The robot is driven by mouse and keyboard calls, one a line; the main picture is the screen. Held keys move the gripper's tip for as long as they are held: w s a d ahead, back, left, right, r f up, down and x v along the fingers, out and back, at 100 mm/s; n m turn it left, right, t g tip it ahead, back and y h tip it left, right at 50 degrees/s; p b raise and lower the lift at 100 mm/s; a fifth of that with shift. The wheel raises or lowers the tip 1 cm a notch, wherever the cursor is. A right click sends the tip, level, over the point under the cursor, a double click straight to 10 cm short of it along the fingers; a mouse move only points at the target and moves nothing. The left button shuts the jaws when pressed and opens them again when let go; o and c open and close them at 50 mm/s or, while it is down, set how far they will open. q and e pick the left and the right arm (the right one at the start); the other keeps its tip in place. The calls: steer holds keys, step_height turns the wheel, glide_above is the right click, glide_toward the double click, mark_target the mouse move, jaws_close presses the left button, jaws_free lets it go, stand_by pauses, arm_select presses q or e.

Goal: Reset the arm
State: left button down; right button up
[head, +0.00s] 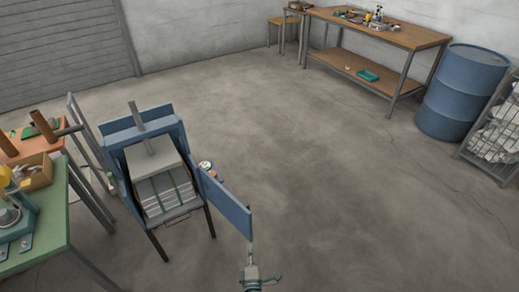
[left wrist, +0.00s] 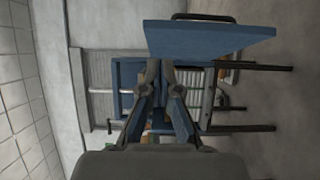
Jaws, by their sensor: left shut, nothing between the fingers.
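The heat tunnel (head: 158,165) is a blue box on dark legs at the left of the head view. A grey slab and a white slatted surface show in its opening. Its blue door (head: 224,202) stands swung out to the right. My left gripper (head: 250,250) is at the bottom centre, just below the door's lower right corner; I cannot tell whether they touch. In the left wrist view the shut, empty fingertips (left wrist: 160,65) point at the tunnel (left wrist: 128,75), with the door (left wrist: 208,38) at upper right. My right gripper is not in view.
A green table (head: 40,250) and an orange-topped table (head: 30,142) stand at the left. A wooden workbench (head: 385,32), a blue barrel (head: 460,92) and a wire cage (head: 495,140) line the far right. The concrete floor between is clear.

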arm_select(q)
steer(key=s+a+f+m+g+h+p, duration=0.1)
steer(key=s+f+m+g+h+p, duration=0.3)
steer(key=s+f+m, duration=0.5)
steer(key=s+a+f+m+g+h+p, duration=0.2)
steer(key=s+f+m+g, duration=0.4)
steer(key=s, duration=0.5)
steer(key=s+a+f+m+g+y+p, duration=0.1)
steer(key=s+a+f+m+g+y, duration=0.1)
steer(key=s+a, duration=0.4)
steer(key=s+a+f+m+g+y+p, duration=0.1)
steer(key=s+a+f+m+g, duration=0.3)
steer(key=s, duration=0.9)
steer(key=shift+a+y+p, duration=0.35)
steer(key=shift+a+y, duration=0.05)
steer(key=shift+a, duration=0.85)
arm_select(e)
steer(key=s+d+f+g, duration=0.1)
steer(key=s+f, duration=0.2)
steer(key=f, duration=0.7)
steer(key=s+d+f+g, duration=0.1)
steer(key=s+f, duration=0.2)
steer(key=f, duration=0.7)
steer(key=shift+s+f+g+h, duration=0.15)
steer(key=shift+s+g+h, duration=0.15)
